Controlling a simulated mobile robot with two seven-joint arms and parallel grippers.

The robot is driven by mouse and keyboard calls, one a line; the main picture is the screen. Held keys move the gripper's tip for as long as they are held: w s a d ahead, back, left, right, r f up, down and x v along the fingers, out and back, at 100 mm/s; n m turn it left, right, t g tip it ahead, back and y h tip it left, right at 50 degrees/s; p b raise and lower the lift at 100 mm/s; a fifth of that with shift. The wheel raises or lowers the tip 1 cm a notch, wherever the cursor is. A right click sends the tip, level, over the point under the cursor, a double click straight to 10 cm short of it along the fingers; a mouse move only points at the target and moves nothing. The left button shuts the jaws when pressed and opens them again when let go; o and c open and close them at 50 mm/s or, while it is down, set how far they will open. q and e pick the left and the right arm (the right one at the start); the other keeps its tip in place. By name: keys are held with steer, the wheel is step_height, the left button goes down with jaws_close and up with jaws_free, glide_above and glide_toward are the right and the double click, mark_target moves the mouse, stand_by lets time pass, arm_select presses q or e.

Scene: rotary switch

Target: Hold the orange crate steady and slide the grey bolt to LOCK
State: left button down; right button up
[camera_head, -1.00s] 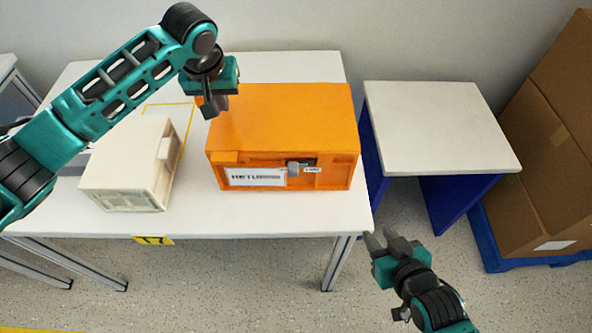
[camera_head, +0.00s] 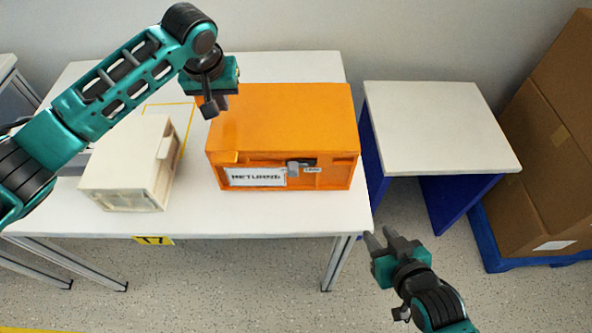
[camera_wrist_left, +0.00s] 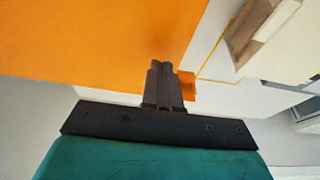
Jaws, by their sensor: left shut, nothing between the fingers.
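The orange crate (camera_head: 285,115) stands on the white table. Its front carries a white label and a slot with the grey bolt (camera_head: 293,168); a small label with unclear lettering (camera_head: 311,170) sits right of the bolt. My left gripper (camera_head: 212,106) is at the crate's upper left edge, shut and empty. In the left wrist view its fingertips (camera_wrist_left: 160,66) lie together in front of the orange crate (camera_wrist_left: 90,40); whether they touch it I cannot tell. My right gripper (camera_head: 381,238) is open and empty, right of the table's front corner, apart from the crate and bolt.
A cream box (camera_head: 125,165) stands left of the crate on the white table (camera_head: 270,215). A small white-topped table with blue sides (camera_head: 440,125) stands to the right. Brown cartons (camera_head: 550,150) are at the far right. Free table top lies in front of the crate.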

arm_select(q)
steer(key=shift+f, duration=0.35)
stand_by(0.3)
steer(key=shift+f, duration=0.2)
